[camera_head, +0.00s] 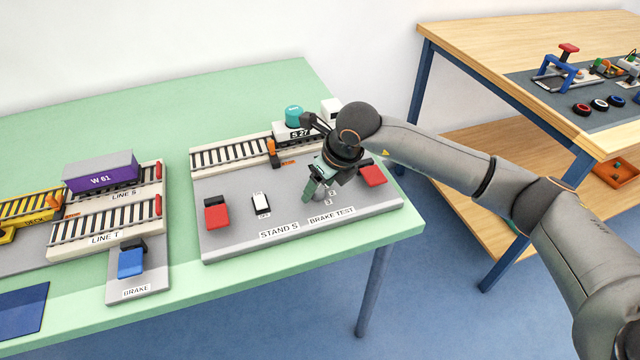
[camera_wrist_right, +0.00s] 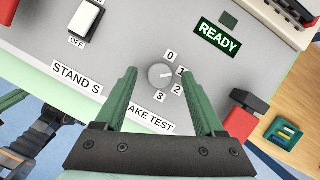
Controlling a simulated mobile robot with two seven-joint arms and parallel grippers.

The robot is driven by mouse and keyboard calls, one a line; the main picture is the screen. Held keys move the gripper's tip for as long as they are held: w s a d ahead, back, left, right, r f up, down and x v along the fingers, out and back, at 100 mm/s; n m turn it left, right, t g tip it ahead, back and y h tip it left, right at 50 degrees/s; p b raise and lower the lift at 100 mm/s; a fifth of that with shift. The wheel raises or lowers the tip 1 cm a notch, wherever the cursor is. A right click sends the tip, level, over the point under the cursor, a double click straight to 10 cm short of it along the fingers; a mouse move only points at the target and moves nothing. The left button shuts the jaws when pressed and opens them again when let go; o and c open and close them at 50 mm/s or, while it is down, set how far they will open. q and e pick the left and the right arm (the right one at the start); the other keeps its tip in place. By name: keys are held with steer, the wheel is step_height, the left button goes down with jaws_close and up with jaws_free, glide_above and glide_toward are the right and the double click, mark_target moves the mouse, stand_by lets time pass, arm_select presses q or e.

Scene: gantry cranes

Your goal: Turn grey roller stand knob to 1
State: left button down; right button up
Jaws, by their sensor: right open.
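The grey round knob (camera_wrist_right: 160,75) sits on the grey stand panel marked STAND S and BRAKE TEST (camera_head: 225,240). Labels 0, 1, 2 and 3 curve around its right side. A pale mark on the knob seems to point toward the 1 (camera_wrist_right: 181,71). My right gripper (camera_head: 317,190) is open, with one green finger on each side of the knob in the right wrist view. I cannot tell whether the fingers touch it. The head view largely hides the knob behind the gripper. Dark and green parts at the wrist view's lower left may be my left gripper.
A lit READY display (camera_wrist_right: 218,37) is beside the knob. A white OFF switch (camera_head: 261,204) and red blocks (camera_head: 216,214) and (camera_head: 372,174) stand on the panel. Roller track (camera_head: 228,156) and a teal-topped load (camera_head: 292,120) lie behind. Purple wagon W 61 (camera_head: 101,176) is left.

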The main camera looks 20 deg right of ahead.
steer(key=v, duration=1.2)
steer(key=shift+r, duration=0.2)
steer(key=shift+s+d, duration=0.1)
